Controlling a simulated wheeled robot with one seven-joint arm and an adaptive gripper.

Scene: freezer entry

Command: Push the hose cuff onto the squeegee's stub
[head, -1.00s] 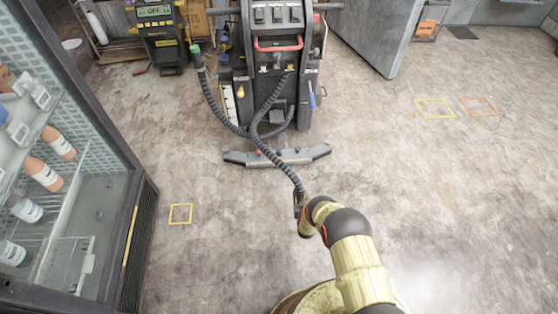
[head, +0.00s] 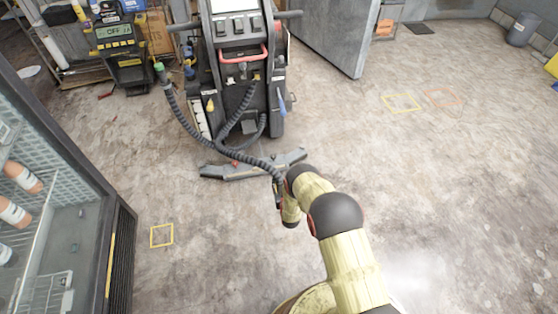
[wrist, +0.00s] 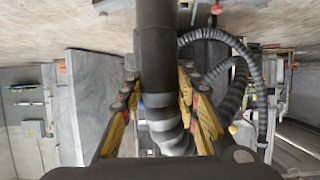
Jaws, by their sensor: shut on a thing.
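My gripper (wrist: 157,85) is shut on the hose cuff (wrist: 155,50), a smooth dark cylinder between its yellow-padded fingers. The ribbed grey hose (wrist: 175,138) runs on from the cuff; in the head view the hose (head: 195,128) loops from the cleaning machine to my gripper (head: 279,195). The squeegee (head: 225,171), a wide grey bar, lies low in front of the machine. My gripper and the hose end are near the squeegee's right half and partly cover it. The squeegee's stub cannot be made out, nor whether the cuff touches it.
The cleaning machine (head: 238,75) stands behind the squeegee. A glass-fronted cabinet (head: 120,240) with bottles fills the left side. A charger-like unit (head: 120,50) stands at the back left, a grey door panel (head: 335,35) behind. The floor at right is open, with taped squares.

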